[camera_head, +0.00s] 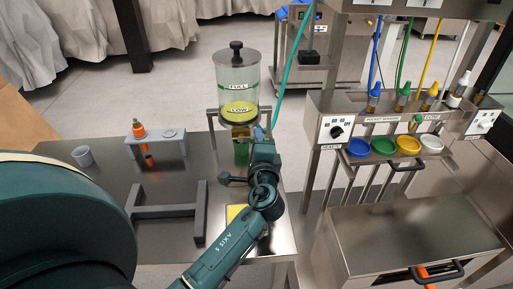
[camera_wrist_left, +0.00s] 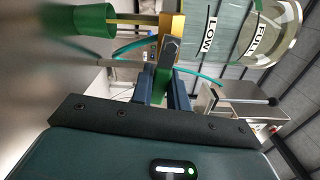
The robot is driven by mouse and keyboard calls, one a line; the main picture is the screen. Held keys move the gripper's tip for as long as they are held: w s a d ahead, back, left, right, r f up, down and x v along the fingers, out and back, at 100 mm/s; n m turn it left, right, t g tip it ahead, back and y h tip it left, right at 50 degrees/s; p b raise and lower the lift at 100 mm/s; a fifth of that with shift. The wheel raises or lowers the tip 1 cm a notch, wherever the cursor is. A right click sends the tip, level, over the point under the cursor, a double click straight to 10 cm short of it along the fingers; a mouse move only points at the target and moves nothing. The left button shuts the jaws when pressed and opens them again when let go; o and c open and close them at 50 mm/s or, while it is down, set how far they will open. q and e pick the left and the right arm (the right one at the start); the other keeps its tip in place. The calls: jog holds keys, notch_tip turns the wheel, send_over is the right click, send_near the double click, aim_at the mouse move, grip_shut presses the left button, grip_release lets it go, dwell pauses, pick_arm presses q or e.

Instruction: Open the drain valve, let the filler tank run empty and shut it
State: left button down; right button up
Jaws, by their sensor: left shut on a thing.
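The filler tank (camera_head: 238,80) is a clear cylinder with a black knob on its lid, standing on a metal frame. Yellow filling lies at its bottom, around the LOW label; the upper part is empty. In the left wrist view the tank (camera_wrist_left: 232,30) appears sideways. Below it is the brass drain valve (camera_wrist_left: 173,28), with a green handle (camera_wrist_left: 161,84). My left gripper (camera_wrist_left: 162,95) is shut on this handle; in the head view the gripper (camera_head: 262,150) partly hides the valve. A green container (camera_head: 241,153) stands under the outlet. My right gripper is out of view.
On the steel table (camera_head: 105,200) are a grey cup (camera_head: 82,156), a grey rack (camera_head: 168,143) with an orange-topped tool and a dark grey frame (camera_head: 165,211). A teal hose (camera_head: 287,75) passes right of the tank. A machine with coloured cups (camera_head: 359,148) stands at right.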

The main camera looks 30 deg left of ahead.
pick_arm(q)
jog(key=shift+r+n, duration=0.25)
jog(key=shift+n, duration=0.25)
jog(key=shift+r+n+b, duration=0.15)
jog(key=shift+n+b, duration=0.2)
jog(key=shift+n, duration=0.05)
jog(key=shift+a, duration=0.1)
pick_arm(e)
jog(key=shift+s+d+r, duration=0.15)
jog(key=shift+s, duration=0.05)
pick_arm(q)
jog(key=shift+r, duration=0.15)
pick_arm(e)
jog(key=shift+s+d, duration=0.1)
pick_arm(q)
jog(key=c, duration=1.4)
grip_release()
jog(key=shift+o, duration=0.2)
jog(key=shift+f, duration=0.2)
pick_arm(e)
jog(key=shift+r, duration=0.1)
